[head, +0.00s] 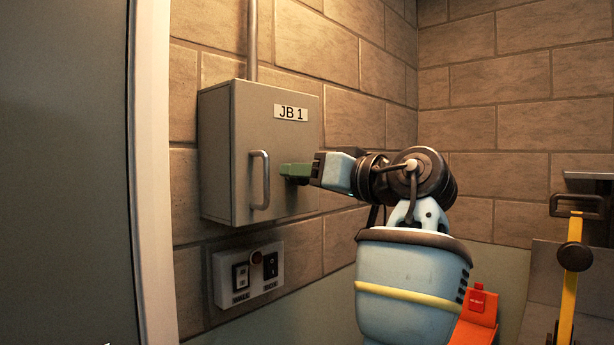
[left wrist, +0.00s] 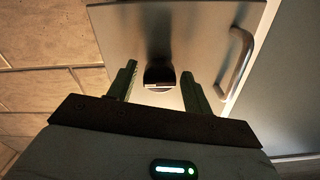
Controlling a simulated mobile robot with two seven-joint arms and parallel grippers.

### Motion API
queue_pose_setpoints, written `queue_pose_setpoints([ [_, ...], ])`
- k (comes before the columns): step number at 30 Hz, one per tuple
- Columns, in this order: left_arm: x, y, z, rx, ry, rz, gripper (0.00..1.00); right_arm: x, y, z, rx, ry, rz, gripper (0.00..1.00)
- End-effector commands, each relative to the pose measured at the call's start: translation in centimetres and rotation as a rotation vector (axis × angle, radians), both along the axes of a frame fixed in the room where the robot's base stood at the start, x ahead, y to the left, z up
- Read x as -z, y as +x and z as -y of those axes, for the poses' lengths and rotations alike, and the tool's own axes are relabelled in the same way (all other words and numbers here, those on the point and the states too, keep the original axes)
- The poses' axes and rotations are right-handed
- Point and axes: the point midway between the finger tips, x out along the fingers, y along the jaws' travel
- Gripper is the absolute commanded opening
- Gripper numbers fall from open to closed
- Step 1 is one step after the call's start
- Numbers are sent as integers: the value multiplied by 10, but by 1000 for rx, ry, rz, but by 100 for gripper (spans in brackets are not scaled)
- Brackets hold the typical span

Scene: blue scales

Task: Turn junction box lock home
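The grey junction box (head: 262,140), labelled JB 1, hangs on the brick wall with its door shut. A bar handle (head: 260,180) is on the left part of its door; the handle shows at the right in the left wrist view (left wrist: 236,62). My left gripper (head: 284,171) is at the right part of the door, its green fingers pointing at it. In the left wrist view the fingers (left wrist: 160,72) are spread apart, with the dark lock knob (left wrist: 158,75) between them. A gap shows on each side of the knob. In the head view the fingers hide the lock. My right gripper is not in view.
A switch panel (head: 221,280) with a red knob is on the wall below the box. A conduit (head: 252,40) runs up from the box. A door frame (head: 150,180) stands at the left. A yellow-handled thing (head: 570,285) stands at the right.

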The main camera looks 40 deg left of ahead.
Motion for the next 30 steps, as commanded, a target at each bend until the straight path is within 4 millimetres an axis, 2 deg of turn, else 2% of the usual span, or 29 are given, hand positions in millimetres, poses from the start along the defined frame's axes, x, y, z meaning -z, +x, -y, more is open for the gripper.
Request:
queue_pose_setpoints([
  [1,0,0,0,0,0,0,44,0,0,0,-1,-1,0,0],
  [9,0,0,0,0,0,0,11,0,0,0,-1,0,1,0],
  [20,-1,0,-1,-2,-5,72,11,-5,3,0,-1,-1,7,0],
  [30,-1,0,-1,-2,-26,335,11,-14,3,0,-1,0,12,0],
])
